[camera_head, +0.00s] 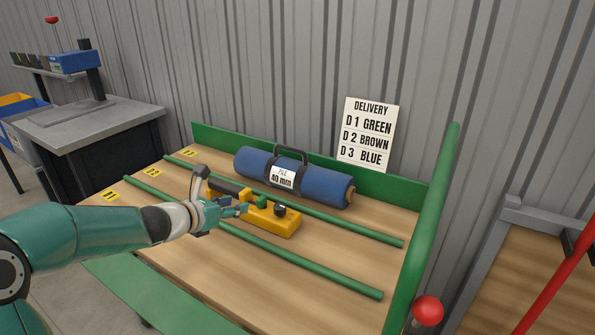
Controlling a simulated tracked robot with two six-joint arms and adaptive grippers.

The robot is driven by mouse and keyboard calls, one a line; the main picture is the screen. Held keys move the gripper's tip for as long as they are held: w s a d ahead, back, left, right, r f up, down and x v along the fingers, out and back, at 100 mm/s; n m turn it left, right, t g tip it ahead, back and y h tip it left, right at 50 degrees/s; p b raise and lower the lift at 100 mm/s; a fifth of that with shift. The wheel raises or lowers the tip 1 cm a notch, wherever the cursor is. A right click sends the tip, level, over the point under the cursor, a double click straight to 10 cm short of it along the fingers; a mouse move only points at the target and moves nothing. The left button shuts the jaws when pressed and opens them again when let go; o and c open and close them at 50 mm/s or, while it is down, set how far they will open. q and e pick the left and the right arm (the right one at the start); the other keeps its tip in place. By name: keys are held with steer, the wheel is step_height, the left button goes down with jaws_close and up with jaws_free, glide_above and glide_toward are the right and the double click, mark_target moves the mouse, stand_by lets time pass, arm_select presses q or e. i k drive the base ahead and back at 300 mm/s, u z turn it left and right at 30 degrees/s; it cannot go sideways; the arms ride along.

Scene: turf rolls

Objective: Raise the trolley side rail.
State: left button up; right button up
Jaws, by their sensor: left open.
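The trolley's wooden deck (320,285) has a green board along its back and a green upright end frame (425,225) at the right. A flat green side panel (165,300) runs along the near side, at or below deck level; part of it lies behind my left arm and past the picture's bottom edge. It looks like the side rail, lowered. My left gripper (222,200) is open over the deck, at the left end of a yellow and black tool (270,215). I cannot tell whether they touch. My right gripper is out of view.
A blue turf roll (250,167) with a black carrying strap lies at the back of the deck. Green bars (330,272) divide the deck into lanes. A red knob (428,310) stands at the near right corner. A grey bench (90,118) stands at the left.

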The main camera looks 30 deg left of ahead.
mark_target(170, 310)
steer(key=k, duration=1)
